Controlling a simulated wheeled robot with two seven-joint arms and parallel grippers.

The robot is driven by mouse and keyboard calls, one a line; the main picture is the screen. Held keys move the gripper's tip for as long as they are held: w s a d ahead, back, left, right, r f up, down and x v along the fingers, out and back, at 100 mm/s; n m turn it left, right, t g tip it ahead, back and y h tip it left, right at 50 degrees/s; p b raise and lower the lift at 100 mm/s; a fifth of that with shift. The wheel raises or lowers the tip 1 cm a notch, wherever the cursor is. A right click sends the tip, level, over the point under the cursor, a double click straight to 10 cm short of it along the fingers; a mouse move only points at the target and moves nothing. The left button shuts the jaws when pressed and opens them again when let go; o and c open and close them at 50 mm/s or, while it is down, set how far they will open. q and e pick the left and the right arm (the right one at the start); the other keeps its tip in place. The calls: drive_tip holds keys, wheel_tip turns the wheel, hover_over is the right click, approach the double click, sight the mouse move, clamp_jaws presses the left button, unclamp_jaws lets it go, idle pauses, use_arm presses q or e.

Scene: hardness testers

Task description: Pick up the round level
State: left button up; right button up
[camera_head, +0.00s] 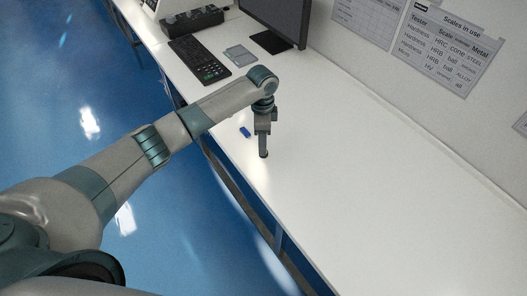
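My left arm comes in from the left, and its gripper (263,153) points down over the white table near its front edge. The fingers line up as one dark shape from this side, so I cannot tell whether they are open or shut, or whether anything is between them. I cannot make out a round level; it may be hidden by the gripper. A small blue object (245,132) lies on the table just left of the gripper, apart from it. My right gripper is not in view.
A black keyboard (199,60), a flat grey pad (239,55), a monitor (276,20) and a dark device (192,20) stand at the far end of the white table (370,190). Its near right part is clear. A wall with paper charts (440,45) runs along the back.

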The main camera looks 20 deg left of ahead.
use_arm(q)
drive_tip(key=shift+f, duration=0.15)
drive_tip(key=shift+w+d+f+p, duration=0.1)
drive_tip(key=shift+w+f+p, duration=0.1)
drive_tip(key=shift+f+p, duration=0.55)
drive_tip(key=shift+w+f+p, duration=0.15)
drive_tip(key=shift+f+p, duration=0.1)
drive_tip(key=shift+f, duration=1.6)
drive_tip(key=shift+c, duration=0.6)
drive_tip(key=c, duration=1)
